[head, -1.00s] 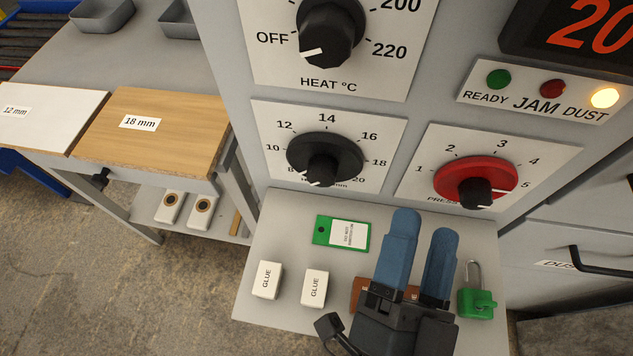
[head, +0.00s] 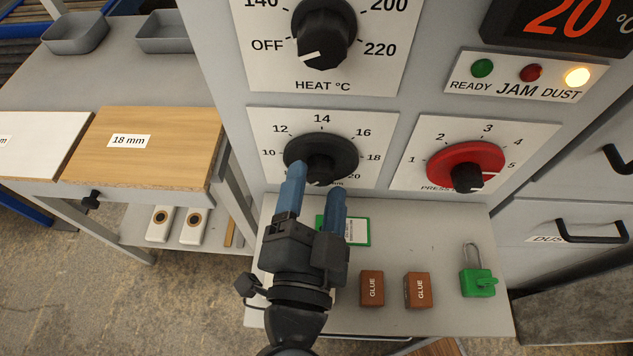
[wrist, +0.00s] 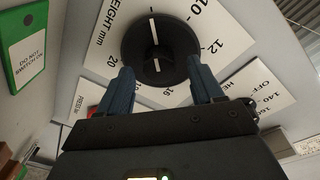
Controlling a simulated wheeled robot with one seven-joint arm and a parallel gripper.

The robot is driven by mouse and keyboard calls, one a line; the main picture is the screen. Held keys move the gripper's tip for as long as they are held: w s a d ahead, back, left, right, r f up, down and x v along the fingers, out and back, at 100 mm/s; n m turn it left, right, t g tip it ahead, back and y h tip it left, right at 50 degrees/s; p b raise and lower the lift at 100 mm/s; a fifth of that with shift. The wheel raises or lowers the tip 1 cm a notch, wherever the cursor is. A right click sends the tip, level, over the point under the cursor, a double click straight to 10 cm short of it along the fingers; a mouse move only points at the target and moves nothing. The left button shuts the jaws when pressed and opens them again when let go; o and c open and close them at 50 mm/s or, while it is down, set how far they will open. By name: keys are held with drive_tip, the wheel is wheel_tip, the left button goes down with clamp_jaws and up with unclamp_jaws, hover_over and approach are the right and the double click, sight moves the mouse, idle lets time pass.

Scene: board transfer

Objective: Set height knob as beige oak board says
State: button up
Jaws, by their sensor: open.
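The beige oak board (head: 190,125) lies on the left bench, and its label (head: 129,141) reads 18 mm. The black height knob (head: 325,148) is on the machine panel, with a scale showing 10 to 20. My gripper (head: 314,188) is open and empty, just in front of the knob's lower part and hiding part of the scale. In the wrist view the knob (wrist: 160,45) sits beyond and between the two blue fingers (wrist: 162,82), not gripped. A white line shows on its grip. The number it points to is unclear.
The heat knob (head: 324,30) is above and the red pressure knob (head: 466,160) to the right. A green tag (head: 362,238), brown glue blocks (head: 372,288) and a green padlock (head: 478,282) lie on the shelf below. A white board (head: 35,145) lies beside the oak one.

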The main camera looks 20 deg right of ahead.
drive_tip(key=shift+w+d, duration=0.25)
drive_tip(key=shift+w, duration=0.15)
drive_tip(key=shift+c, duration=0.3)
drive_tip(key=c, duration=1)
